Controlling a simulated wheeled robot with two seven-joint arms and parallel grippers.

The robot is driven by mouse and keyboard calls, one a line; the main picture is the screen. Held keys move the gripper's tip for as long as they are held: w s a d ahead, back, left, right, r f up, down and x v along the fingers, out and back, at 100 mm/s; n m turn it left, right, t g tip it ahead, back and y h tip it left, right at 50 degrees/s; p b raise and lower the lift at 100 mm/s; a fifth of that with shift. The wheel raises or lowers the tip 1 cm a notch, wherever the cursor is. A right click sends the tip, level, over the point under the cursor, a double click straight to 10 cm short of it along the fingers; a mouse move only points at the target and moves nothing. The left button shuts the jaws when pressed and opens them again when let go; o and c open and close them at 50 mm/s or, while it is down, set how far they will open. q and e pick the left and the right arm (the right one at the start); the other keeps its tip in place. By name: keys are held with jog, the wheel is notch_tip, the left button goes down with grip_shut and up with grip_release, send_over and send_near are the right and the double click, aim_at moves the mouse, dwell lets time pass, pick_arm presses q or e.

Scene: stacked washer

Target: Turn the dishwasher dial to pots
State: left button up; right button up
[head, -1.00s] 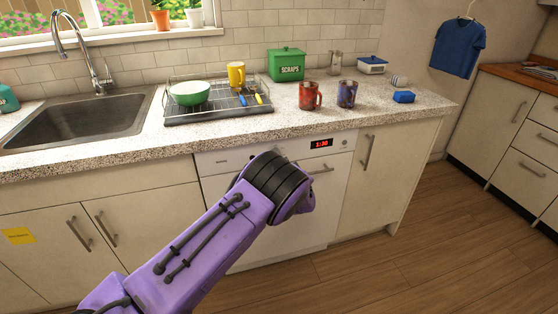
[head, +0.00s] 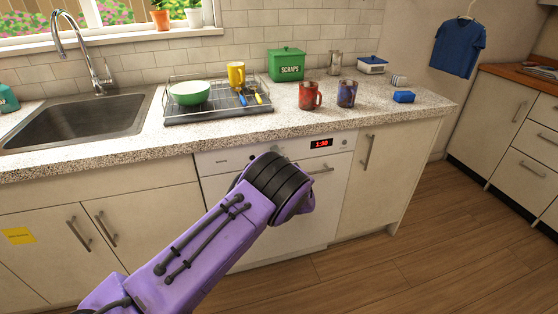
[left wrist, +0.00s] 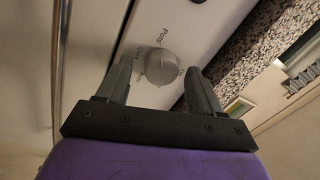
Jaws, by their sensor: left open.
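The dishwasher (head: 325,205) is built in under the counter, with a red lit display (head: 321,143) on its white panel. Its round grey dial (left wrist: 161,67) shows in the left wrist view, with the word "Pots" and other small labels around it. I cannot make out which label the dial points at. My left gripper (left wrist: 157,70) is open, with one finger on each side of the dial and gaps visible between fingers and dial. In the head view my purple left arm hides this gripper and the dial. My right gripper is not in view.
The speckled counter edge (head: 230,136) juts out just above the panel. A dishwasher handle (head: 322,170) shows beside my arm. A red mug (head: 310,95), a blue mug (head: 347,93) and a dish rack (head: 205,112) stand on the counter above. The floor (head: 420,235) at right is clear.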

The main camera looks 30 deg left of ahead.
pick_arm(q)
jog(key=v, duration=1)
jog(key=shift+d, duration=0.25)
jog(key=shift+s, duration=0.1)
jog(key=s+f+n+g+h, duration=0.2)
jog(key=s+f+n+h, duration=0.55)
jog(key=s+f, duration=0.9)
jog(key=s+d+f+n+g+h+p, duration=0.1)
jog(key=s+f+g, duration=0.2)
jog(key=s, duration=0.9)
jog(key=s+d+f+n+g+h+p, duration=0.1)
jog(key=s+d+f+n+g+h, duration=0.1)
jog(key=s, duration=1)
jog(key=shift+d+f+g, duration=0.25)
jog(key=shift+f+g, duration=0.35)
jog(key=shift+g, duration=0.2)
